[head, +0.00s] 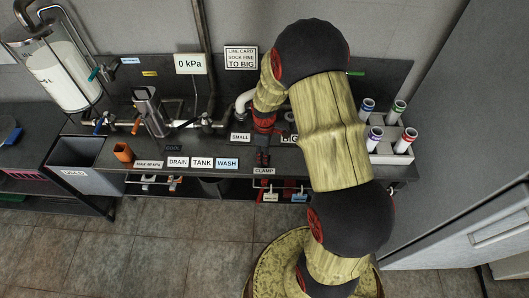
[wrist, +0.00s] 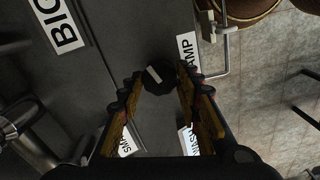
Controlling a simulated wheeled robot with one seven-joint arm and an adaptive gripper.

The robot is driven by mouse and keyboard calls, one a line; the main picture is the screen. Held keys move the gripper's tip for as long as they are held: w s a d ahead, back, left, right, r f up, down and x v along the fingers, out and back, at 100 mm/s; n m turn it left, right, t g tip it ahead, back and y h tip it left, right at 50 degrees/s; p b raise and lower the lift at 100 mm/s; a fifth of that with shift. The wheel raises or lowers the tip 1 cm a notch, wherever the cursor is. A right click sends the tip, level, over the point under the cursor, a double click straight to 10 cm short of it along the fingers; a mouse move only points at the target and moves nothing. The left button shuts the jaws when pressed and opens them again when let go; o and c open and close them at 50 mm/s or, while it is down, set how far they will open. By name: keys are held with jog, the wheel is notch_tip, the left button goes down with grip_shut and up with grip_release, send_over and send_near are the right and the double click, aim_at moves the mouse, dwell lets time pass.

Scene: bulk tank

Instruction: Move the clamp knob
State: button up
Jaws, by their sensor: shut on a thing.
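The clamp knob (wrist: 158,74) is a small black round knob with a pale bar across its face. It sits between the fingertips of my gripper (wrist: 160,84) in the wrist view, and the gripper is shut on it. In the head view my gripper (head: 262,158) points down at the bench front, just above the CLAMP label (head: 264,171). The knob cannot be made out there. The CLAMP label also shows partly in the wrist view, right of the knob.
DRAIN, TANK and WASH labels (head: 202,162) line the bench front to the left. A rack of several capped tubes (head: 390,150) stands at the right. Pipes and valves (head: 207,122) run along the back. A rail with hanging tags (head: 283,187) lies below the bench edge.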

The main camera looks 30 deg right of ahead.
jog(key=shift+m, duration=0.6)
jog(key=o, duration=1.1)
jog(key=shift+o, duration=0.2)
notch_tip(320, 180, up, 12)
dwell(0.5)
